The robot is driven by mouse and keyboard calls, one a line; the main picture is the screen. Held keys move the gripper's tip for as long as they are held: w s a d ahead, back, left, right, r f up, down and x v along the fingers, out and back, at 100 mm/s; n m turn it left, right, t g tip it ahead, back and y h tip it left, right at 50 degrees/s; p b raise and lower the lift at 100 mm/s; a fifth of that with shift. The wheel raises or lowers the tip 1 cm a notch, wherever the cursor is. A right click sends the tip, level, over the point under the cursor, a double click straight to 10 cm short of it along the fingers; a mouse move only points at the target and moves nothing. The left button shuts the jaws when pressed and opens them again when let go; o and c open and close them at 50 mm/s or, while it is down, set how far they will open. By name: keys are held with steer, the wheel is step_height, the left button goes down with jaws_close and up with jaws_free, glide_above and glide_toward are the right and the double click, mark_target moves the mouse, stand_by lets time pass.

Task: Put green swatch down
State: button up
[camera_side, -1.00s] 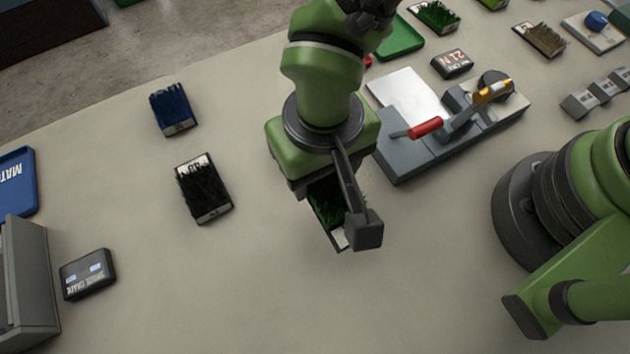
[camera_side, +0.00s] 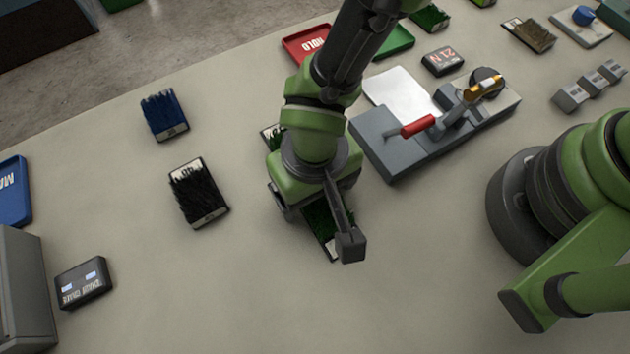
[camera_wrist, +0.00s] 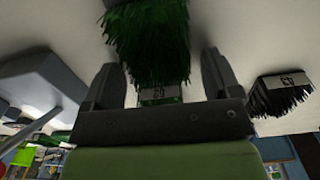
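The green swatch (camera_side: 318,222) is under my gripper (camera_side: 335,240) in the side view, mostly hidden by it, with its pale label end showing low down by the near finger. It appears to lie at the table surface. In the wrist view the green swatch (camera_wrist: 148,40) lies between the two fingers of my gripper (camera_wrist: 158,65), with its label end toward me. A strip of pale table shows between the swatch and the right finger, so the gripper looks open around it. The left finger is close to the turf's edge; I cannot tell whether it touches.
A grey fixture (camera_side: 390,150) with a red-handled lever stands to the right. A black swatch (camera_side: 198,195) and a blue swatch (camera_side: 163,115) lie left. A red HOLD tray (camera_side: 290,45) is behind the arm. A partly hidden swatch (camera_side: 270,132) is just behind my gripper. The front table is clear.

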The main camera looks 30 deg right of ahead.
step_height(320, 180, up, 12)
steer(key=shift+r, duration=0.2)
stand_by(0.4)
